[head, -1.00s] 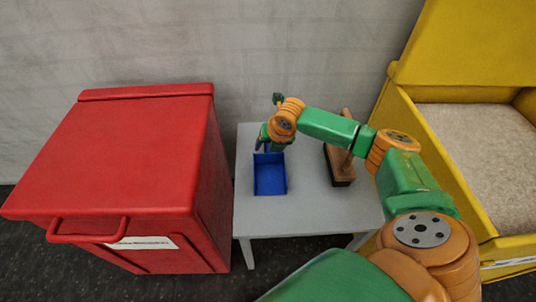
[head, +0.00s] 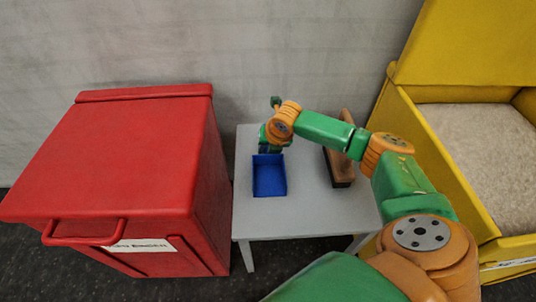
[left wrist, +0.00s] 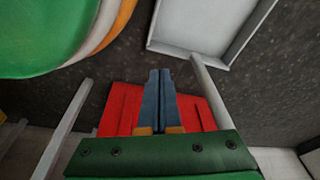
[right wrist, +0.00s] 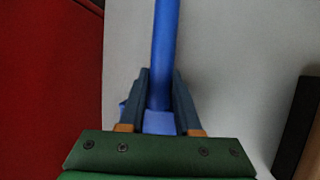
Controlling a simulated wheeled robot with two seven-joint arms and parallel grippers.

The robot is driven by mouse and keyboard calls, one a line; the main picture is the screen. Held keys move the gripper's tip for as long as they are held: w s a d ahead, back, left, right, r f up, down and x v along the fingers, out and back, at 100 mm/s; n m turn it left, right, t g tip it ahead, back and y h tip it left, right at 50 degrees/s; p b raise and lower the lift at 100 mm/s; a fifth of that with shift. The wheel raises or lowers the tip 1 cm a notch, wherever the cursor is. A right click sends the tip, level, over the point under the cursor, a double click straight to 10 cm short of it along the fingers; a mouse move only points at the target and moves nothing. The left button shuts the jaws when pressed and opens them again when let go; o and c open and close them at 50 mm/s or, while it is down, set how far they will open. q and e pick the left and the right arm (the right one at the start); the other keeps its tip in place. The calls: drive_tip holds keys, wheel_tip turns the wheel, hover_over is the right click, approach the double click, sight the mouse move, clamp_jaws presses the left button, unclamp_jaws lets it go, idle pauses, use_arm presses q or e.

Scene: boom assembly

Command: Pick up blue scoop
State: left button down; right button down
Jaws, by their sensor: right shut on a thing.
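The blue scoop (head: 269,180) is on the small grey table, with its open pan towards me and its handle end at the back under my right gripper. My right gripper (head: 270,147) is at the back of the scoop, its fingers mostly hidden by the wrist in the head view. In the right wrist view, my right gripper (right wrist: 158,88) is shut on the scoop's blue handle (right wrist: 164,45), which runs between the fingers. I cannot tell whether the scoop is clear of the table. My left gripper (left wrist: 160,85) shows only in the left wrist view, its fingers together and empty.
The grey table (head: 310,215) stands between a red lidded box (head: 120,160) and an open yellow box (head: 440,160) with pale granular filling. A brush with a wooden handle (head: 345,130) stands on the table, right of the scoop, partly behind my right arm. The table front is clear.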

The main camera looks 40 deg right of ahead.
drive_tip(key=shift+r, duration=0.1)
